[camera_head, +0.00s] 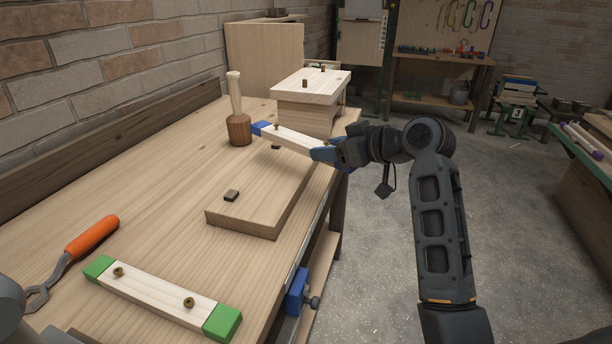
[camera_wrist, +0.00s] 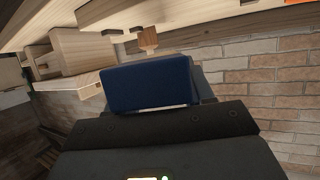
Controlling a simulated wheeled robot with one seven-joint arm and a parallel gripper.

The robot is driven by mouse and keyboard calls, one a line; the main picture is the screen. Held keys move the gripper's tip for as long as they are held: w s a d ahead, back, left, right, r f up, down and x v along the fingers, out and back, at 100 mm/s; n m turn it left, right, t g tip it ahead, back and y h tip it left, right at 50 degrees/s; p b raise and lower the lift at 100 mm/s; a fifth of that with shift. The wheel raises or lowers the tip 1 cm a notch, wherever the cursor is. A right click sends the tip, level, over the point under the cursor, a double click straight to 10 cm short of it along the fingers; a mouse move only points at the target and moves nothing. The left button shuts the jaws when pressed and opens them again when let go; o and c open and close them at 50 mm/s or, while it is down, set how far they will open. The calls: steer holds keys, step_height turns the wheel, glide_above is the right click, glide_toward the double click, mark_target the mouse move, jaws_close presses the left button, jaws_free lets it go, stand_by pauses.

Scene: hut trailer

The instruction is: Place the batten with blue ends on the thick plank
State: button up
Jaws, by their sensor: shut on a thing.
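The batten with blue ends (camera_head: 290,138) is pale wood with a blue block at each end and a small knob near its far end. My gripper (camera_head: 328,154) is shut on its near blue end, at the right edge of the bench. The batten reaches left over the far part of the thick plank (camera_head: 255,208); I cannot tell whether it touches. The plank lies flat with two small dark blocks on top, one partly hidden under the batten. In the wrist view, a blue end (camera_wrist: 150,85) fills the middle and hides most of the batten.
A wooden mallet (camera_head: 238,128) stands upright close to the batten's far blue end. A pale wooden box-like stand (camera_head: 308,98) is behind. A batten with green ends (camera_head: 160,292) and an orange-handled tool (camera_head: 90,238) lie in front. A blue clamp (camera_head: 298,288) sits at the bench edge.

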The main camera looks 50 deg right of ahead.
steer(key=shift+w+a+f, duration=0.6)
steer(key=shift+f, duration=0.55)
steer(key=shift+w+a+f, duration=0.55)
steer(key=shift+a+f, duration=0.05)
steer(key=shift+f, duration=0.55)
steer(key=shift+w+a+f, duration=0.6)
steer(key=shift+f, duration=0.55)
steer(key=shift+f, duration=0.15)
steer(key=o, duration=1.1)
steer(key=shift+o, duration=0.2)
steer(key=shift+s+r, duration=0.25)
steer(key=v, duration=1.1)
steer(key=shift+s, duration=0.25)
